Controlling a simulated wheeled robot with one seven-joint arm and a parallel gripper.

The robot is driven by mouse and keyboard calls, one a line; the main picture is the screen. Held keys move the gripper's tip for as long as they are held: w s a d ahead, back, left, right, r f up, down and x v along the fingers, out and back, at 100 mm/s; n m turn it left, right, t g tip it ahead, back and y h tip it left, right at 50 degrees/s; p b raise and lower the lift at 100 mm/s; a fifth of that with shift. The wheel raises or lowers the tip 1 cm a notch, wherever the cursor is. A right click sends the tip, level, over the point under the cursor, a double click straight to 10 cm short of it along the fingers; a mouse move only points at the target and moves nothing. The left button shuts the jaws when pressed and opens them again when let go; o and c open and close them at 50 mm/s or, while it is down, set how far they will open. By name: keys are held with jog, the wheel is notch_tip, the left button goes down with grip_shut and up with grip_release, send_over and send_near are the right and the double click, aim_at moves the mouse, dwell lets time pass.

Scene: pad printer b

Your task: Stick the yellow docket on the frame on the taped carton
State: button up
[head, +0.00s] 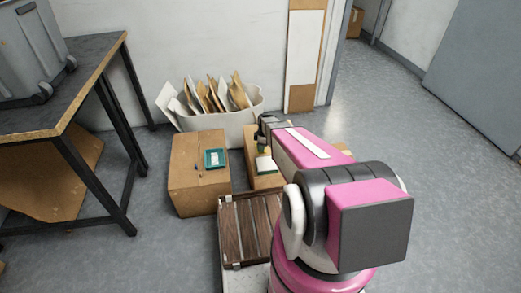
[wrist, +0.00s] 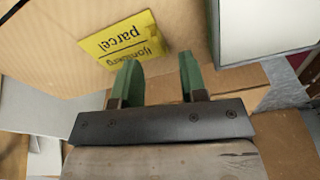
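A yellow docket (wrist: 121,38) with upside-down black print shows in the wrist view against a brown carton (wrist: 45,40), just beyond the left fingertip. The fingertip overlaps its lower edge; I cannot tell whether they touch. My gripper (wrist: 158,68) has its two green fingers apart with nothing visible between them. In the head view a yellow patch (head: 267,150) shows by the pale-faced frame (head: 264,164) on the carton behind my arm. My arm hides part of that carton.
Another carton (head: 197,182) with a green-rimmed holder (head: 214,158) stands to the left. A white tub (head: 240,128) of envelopes is behind, against the wall. A slatted wooden surface (head: 250,230) is in front. A dark-legged table (head: 85,90) stands left. Floor is clear at right.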

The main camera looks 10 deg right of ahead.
jog(key=f, duration=0.3)
jog(key=shift+a+f, duration=0.1)
jog(key=shift+a, duration=0.1)
grip_shut()
jog(key=shift+r, duration=0.25)
